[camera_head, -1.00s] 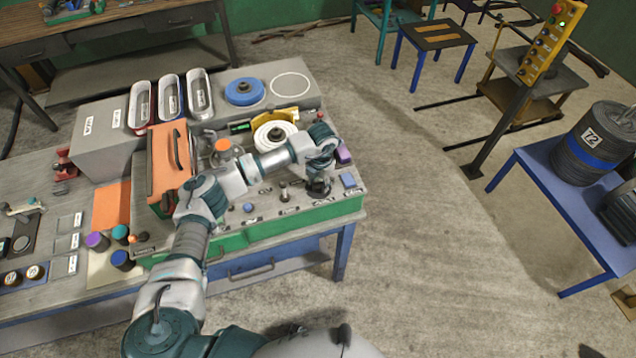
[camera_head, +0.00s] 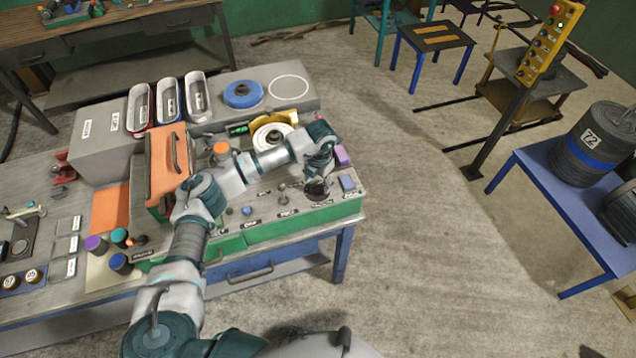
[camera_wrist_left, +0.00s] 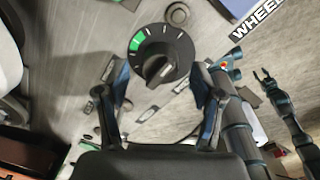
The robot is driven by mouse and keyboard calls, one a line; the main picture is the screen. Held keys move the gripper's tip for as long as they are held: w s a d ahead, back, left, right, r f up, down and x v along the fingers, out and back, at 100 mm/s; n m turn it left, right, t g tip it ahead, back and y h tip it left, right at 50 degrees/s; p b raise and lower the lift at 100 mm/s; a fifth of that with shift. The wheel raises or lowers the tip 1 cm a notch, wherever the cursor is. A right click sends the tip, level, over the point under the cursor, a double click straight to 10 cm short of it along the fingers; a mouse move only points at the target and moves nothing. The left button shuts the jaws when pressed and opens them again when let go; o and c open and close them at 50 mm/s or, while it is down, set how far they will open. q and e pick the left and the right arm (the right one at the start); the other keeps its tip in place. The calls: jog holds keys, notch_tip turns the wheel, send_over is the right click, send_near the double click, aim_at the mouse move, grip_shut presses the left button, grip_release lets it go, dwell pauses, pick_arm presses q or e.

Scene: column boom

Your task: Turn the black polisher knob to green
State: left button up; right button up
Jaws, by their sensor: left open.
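The black polisher knob (camera_wrist_left: 160,58) is a round dial on the grey bench panel, with a green sector and white ticks on its upper left edge in the left wrist view. Its raised grip bar is slanted. In the head view the knob (camera_head: 317,191) sits near the panel's right front corner, partly under my left gripper (camera_head: 319,176). In the wrist view my left gripper (camera_wrist_left: 160,80) is open and empty, its fingers spread to either side just below the knob. Contact is not visible. A small forked gripper tip, likely my right (camera_wrist_left: 264,77), shows at the right.
A white wheel (camera_head: 268,136) and an orange box (camera_head: 167,160) lie further back and left.

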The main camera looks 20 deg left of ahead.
aim_at(320, 183)
pick_arm(q)
notch_tip(320, 183, up, 10)
jog(key=shift+d+r, duration=0.15)
jog(key=shift+d, duration=0.1)
dwell(0.4)
